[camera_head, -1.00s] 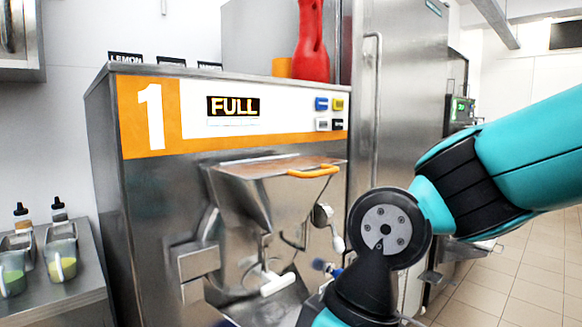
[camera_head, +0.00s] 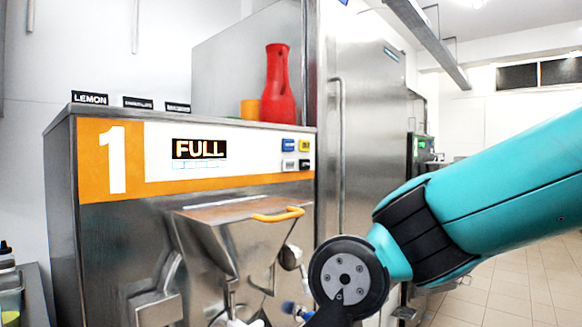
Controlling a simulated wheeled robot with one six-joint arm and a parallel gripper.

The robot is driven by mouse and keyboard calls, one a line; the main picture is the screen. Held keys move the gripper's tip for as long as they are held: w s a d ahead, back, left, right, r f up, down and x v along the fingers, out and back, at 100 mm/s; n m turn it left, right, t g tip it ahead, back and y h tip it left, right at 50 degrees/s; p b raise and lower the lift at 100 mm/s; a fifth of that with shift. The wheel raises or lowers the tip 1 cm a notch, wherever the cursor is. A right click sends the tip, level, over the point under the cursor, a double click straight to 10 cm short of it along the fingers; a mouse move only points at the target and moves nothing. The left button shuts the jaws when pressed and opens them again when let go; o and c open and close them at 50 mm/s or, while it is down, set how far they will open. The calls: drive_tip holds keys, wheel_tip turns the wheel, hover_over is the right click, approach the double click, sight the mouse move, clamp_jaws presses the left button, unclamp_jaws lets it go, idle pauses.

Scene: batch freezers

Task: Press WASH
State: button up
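The batch freezer (camera_head: 110,250) marked with a white 1 on orange stands left of centre. Its display (camera_head: 199,149) reads FULL. At the right end of its front panel is a small group of buttons: a blue one (camera_head: 288,145), a yellow one (camera_head: 305,146), a white one (camera_head: 289,165) and a dark one (camera_head: 304,164). Their labels are too small to read, so I cannot tell which is WASH. My teal arm reaches in from the right, and its wrist is below and right of the buttons. My gripper is out of the frame.
A red bottle-like object (camera_head: 279,88) and an orange cup (camera_head: 250,109) stand on top of the freezer, with small signs, one reading LEMON (camera_head: 90,98). An orange handle (camera_head: 278,215) juts out below the panel. A tall steel cabinet (camera_head: 368,110) stands at right.

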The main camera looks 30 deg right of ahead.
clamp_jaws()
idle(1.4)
